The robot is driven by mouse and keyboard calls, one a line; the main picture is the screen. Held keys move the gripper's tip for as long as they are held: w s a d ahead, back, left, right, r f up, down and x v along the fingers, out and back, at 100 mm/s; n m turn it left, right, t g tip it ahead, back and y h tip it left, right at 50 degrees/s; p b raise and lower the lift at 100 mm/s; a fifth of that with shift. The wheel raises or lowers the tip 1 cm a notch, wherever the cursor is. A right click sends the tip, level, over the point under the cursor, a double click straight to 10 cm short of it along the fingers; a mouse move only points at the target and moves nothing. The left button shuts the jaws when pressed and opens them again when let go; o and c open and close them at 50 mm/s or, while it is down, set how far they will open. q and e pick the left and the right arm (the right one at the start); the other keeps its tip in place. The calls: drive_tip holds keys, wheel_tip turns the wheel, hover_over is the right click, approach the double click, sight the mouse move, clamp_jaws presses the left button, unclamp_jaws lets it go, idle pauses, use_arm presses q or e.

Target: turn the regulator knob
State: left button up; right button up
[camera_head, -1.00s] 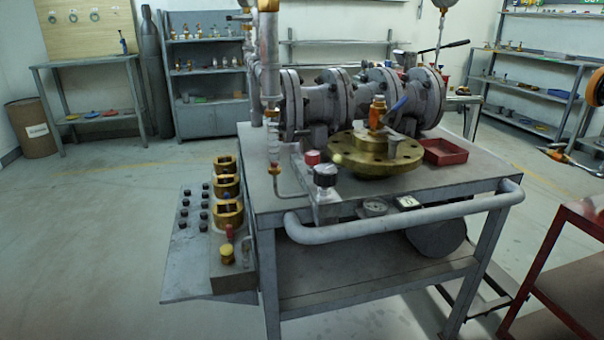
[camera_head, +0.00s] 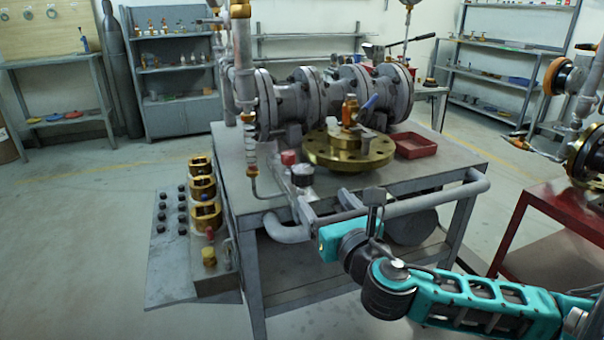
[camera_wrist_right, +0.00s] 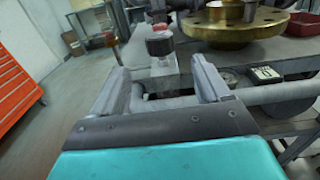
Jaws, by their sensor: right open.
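The regulator knob seems to be the black round knob (camera_head: 302,174) on a grey block at the table's front left. A red knob (camera_head: 288,157) stands just behind it. In the right wrist view the black knob (camera_wrist_right: 159,46) is upright, ahead of the fingers and between them in the picture. My right gripper (camera_head: 328,207) is in front of the table by the front rail, to the right of the knob and nearer to me. Its fingers (camera_wrist_right: 158,78) are apart with nothing held, and the knob is clear of them. My left gripper is not in view.
A grey tubular rail (camera_head: 430,200) runs along the table's front edge. A brass flange (camera_head: 348,152) and a red tray (camera_head: 415,145) lie to the right of the knob. A vertical pipe (camera_head: 243,75) stands at left.

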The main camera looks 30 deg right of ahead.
sight(306, 180)
drive_tip(key=b+x, duration=0.2)
drive_tip(key=x, duration=1)
drive_tip(key=shift+w, duration=0.15)
drive_tip(key=shift+c, duration=0.3)
drive_tip(key=c, duration=0.9)
